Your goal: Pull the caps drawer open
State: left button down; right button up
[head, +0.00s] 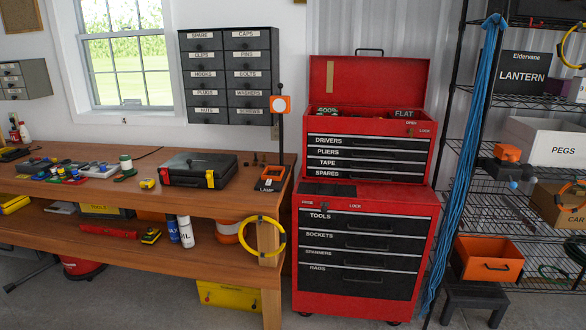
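The caps drawer (246,43) is the top drawer of the right column in a dark wall-mounted drawer cabinet (229,76). Its white label reads CAPS, and its front looks flush with the other drawers, so it appears shut. The spare drawer (202,43) is to its left and the pins drawer (247,59) is directly below it. Neither of my grippers shows in the head view.
A wooden workbench (225,204) stands below the cabinet, with a black case (199,168) on it. An orange-headed lamp (280,104) rises near the cabinet's lower right. A red tool chest (368,190) with a raised lid stands right of the bench.

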aim_at(245, 39)
jog(key=i+u, duration=0.3)
jog(key=i, duration=0.25)
jog(key=i+u, duration=0.35)
jog(key=i, duration=0.15)
jog(key=i+l+u, duration=0.3)
jog(key=i, duration=0.2)
jog(key=i+j+u, duration=0.2)
jog(key=i, duration=0.3)
jog(key=i+j+u, duration=0.15)
jog(key=i, duration=0.3)
